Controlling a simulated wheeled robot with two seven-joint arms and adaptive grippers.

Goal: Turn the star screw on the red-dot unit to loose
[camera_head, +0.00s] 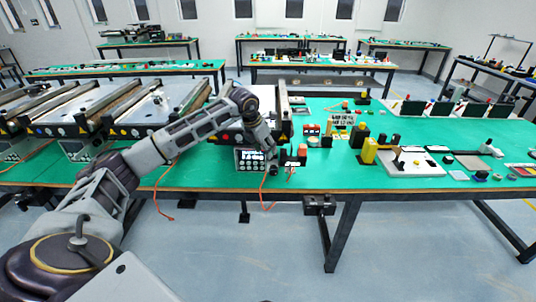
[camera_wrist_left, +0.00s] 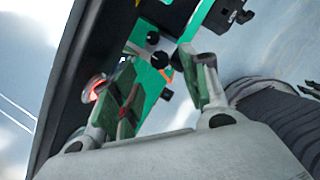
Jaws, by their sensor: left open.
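My left arm reaches across the bench in the head view, and its gripper (camera_head: 272,163) is low at the bench's front edge beside a small control box (camera_head: 249,160). In the left wrist view the gripper (camera_wrist_left: 162,74) is open, with green pads and nothing visibly held. Two black round knobs (camera_wrist_left: 160,60) show just beyond the fingertips; I cannot tell whether either is the star screw. A lit red round part (camera_wrist_left: 95,88) is beside the left finger. A conveyor unit (camera_head: 284,104) stands behind the gripper; I cannot make out its dot. My right gripper is out of view.
Several other conveyor units (camera_head: 150,106) stand to the left on the green bench (camera_head: 325,178). A yellow block (camera_head: 369,151), a white board (camera_head: 412,166) and small parts lie to the right. An orange cable (camera_head: 263,190) hangs below the front edge.

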